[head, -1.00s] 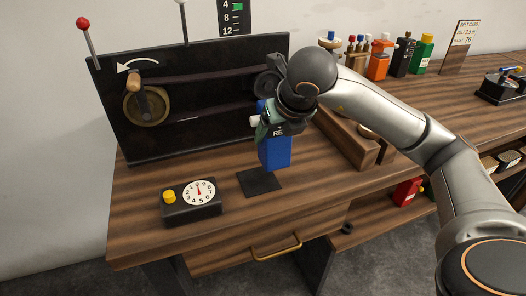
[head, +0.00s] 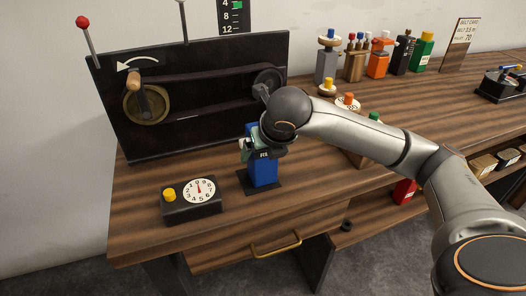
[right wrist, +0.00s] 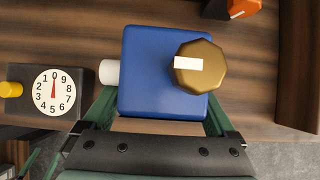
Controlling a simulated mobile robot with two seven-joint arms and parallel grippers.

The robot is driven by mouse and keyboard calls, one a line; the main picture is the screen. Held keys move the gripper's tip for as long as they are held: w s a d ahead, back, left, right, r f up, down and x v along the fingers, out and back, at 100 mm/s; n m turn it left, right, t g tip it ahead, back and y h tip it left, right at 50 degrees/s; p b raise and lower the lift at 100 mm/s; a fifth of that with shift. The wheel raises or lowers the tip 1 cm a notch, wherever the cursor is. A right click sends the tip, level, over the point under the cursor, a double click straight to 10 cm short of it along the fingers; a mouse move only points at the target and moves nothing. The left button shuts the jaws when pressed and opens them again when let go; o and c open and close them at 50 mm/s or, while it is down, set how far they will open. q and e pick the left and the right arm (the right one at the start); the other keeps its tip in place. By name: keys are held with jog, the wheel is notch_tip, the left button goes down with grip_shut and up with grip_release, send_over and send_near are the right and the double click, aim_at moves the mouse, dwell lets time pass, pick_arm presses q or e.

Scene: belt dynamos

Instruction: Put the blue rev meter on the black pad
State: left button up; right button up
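The blue rev meter (head: 263,173) is upright at the black pad (head: 245,181), its base over or on the pad; I cannot tell for sure whether it touches. My right gripper (head: 262,150) comes from above and is shut on the meter's upper part. In the right wrist view the green fingers (right wrist: 163,108) lie along both sides of the blue rev meter (right wrist: 150,75), which has a brass knob on top and a white stub on its left side. The gripper hides part of the meter. My left gripper is not in view.
A black timer box (head: 192,208) with a white dial and yellow button stands left of the pad. Behind is the black belt panel (head: 200,140) with its crank wheel. Several coloured meters stand at the back right. The bench front between timer and edge is clear.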

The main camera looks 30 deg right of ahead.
jog(key=shift+o, duration=0.4)
jog(key=shift+r, duration=0.15)
jog(key=shift+s+r, duration=0.2)
jog(key=shift+r, duration=0.1)
jog(key=v, duration=1.1)
jog(key=shift+p, duration=0.35)
